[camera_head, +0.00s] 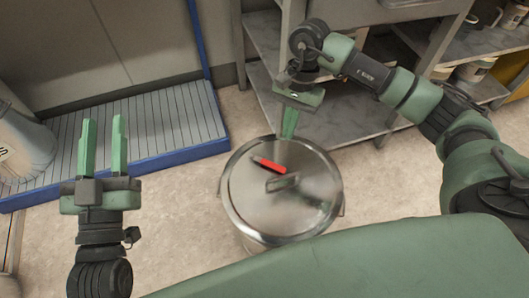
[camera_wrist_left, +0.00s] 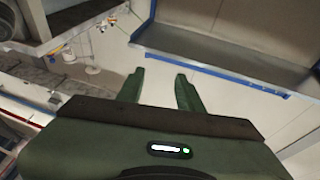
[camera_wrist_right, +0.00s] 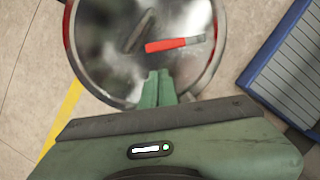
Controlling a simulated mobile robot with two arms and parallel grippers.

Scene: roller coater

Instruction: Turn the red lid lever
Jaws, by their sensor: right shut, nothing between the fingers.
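A round metal pot (camera_head: 250,205) with a shiny lid stands on the floor in the middle of the head view. The red lid lever (camera_head: 269,165) lies on the lid beside a metal handle (camera_head: 283,182). In the right wrist view the lever (camera_wrist_right: 175,45) shows just beyond the fingertips. My right gripper (camera_head: 288,135) is shut and empty at the lid's far edge, pointing down; its fingers (camera_wrist_right: 157,74) overlap the lid rim in the right wrist view. I cannot tell whether it touches. My left gripper (camera_head: 104,121) is open and empty, well left of the pot.
A grey ribbed platform with a blue edge (camera_head: 150,163) lies at the left. A whitish bucket (camera_head: 25,145) stands at the far left. A metal shelf unit (camera_head: 330,110) stands behind the pot at the right. Bare floor surrounds the pot.

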